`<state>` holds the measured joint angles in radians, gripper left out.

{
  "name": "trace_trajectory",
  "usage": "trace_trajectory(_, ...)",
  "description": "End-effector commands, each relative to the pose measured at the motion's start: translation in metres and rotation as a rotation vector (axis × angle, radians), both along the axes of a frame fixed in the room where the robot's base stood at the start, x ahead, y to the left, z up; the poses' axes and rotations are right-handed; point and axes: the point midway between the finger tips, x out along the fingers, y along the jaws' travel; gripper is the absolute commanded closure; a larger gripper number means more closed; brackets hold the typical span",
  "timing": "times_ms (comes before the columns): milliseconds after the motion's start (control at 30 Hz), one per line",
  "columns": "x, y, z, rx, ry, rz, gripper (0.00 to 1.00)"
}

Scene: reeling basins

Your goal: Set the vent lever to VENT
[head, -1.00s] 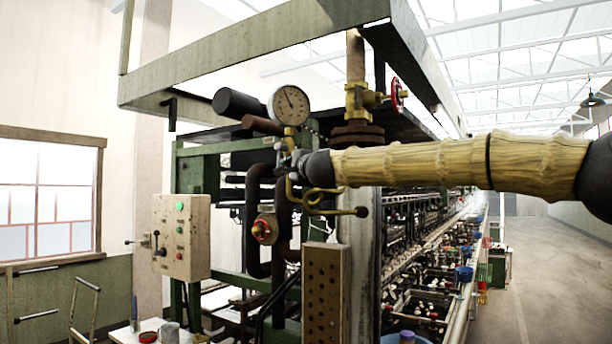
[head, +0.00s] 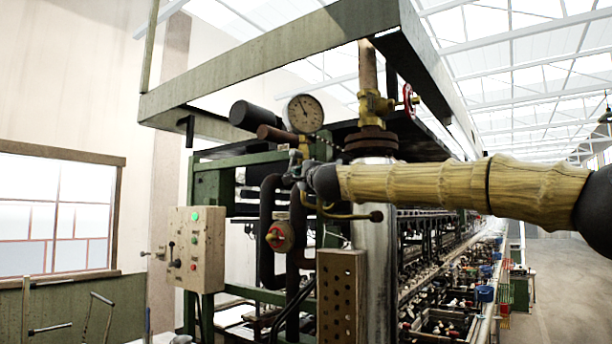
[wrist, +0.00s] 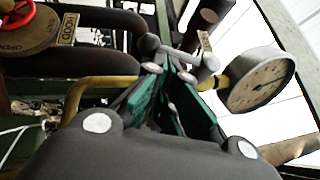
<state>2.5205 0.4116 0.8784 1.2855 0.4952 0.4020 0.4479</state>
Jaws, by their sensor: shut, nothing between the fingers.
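My gripper (wrist: 172,78) is shut and empty in the wrist view, its green-lined fingers meeting just below a small grey bar with rounded ends (wrist: 184,56). This bar appears to be the vent lever, by the brass fitting under the pressure gauge (wrist: 256,80); I cannot read its setting. The fingertips look very close to it; contact cannot be told. In the head view my gripper (head: 298,172) is at the fittings below the gauge (head: 305,113), and my wrist hides part of them. A small plate (wrist: 204,42) beside the bar is unreadable.
A red-knobbed valve (head: 279,236) and dark pipes are below left. A control box (head: 197,249) stands further left. A perforated metal box (head: 341,297) is below. The aisle at right is clear.

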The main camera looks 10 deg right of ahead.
Motion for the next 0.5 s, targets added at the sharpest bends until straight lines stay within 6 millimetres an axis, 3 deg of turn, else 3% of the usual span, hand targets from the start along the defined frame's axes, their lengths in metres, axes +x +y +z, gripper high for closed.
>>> trace_trajectory(267,-0.002,-0.006,-0.004,0.000,0.000,0.000,1.00)
trace_trajectory(500,-0.014,-0.026,-0.017,0.002,0.000,0.011,1.00)
